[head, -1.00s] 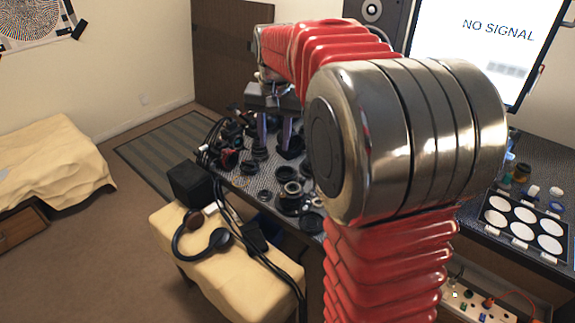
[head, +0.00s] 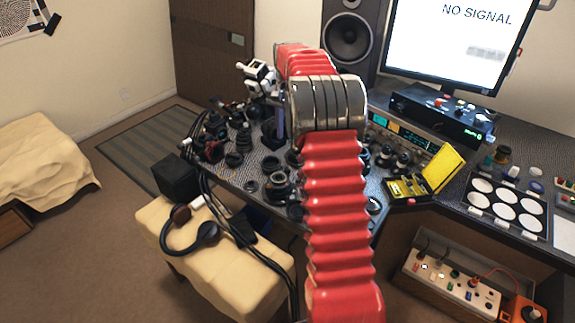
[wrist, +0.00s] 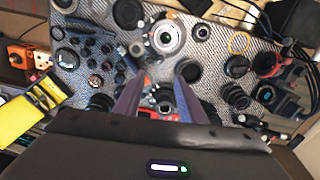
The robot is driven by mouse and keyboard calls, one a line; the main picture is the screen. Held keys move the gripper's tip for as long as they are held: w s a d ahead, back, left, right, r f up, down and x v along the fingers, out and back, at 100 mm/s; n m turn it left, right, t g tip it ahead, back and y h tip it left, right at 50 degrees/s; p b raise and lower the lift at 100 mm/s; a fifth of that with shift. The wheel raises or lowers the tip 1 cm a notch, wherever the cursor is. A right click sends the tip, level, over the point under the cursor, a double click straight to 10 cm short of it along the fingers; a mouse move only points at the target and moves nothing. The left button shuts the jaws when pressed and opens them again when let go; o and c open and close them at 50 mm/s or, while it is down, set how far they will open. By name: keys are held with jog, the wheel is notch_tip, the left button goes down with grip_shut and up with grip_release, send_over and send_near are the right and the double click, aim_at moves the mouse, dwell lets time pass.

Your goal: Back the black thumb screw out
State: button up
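My gripper (wrist: 158,80) shows in the wrist view with its two purple-grey fingers apart and nothing held between them. Beyond and between the fingers is a small red and grey object (wrist: 165,97), partly hidden by the gripper body. A silver-ringed lens part (wrist: 167,37) lies past the fingertips on the textured mat. In the head view my gripper (head: 274,122) points down over the far left part of the bench, partly behind my arm. I cannot pick out the black thumb screw for certain among the many small dark parts.
Dark lens parts (head: 277,185) crowd the bench around my gripper. An open yellow case (head: 440,170) and a white-disc palette (head: 508,207) lie to the right. Black cables (head: 215,215) hang over the bench's left edge by a cream stool (head: 230,262).

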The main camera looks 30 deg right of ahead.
aim_at(288, 169)
jog(key=shift+f, duration=0.1)
notch_tip(288, 169, down, 14)
jog(key=shift+r, duration=0.2)
dwell(0.7)
grip_shut()
dwell(0.4)
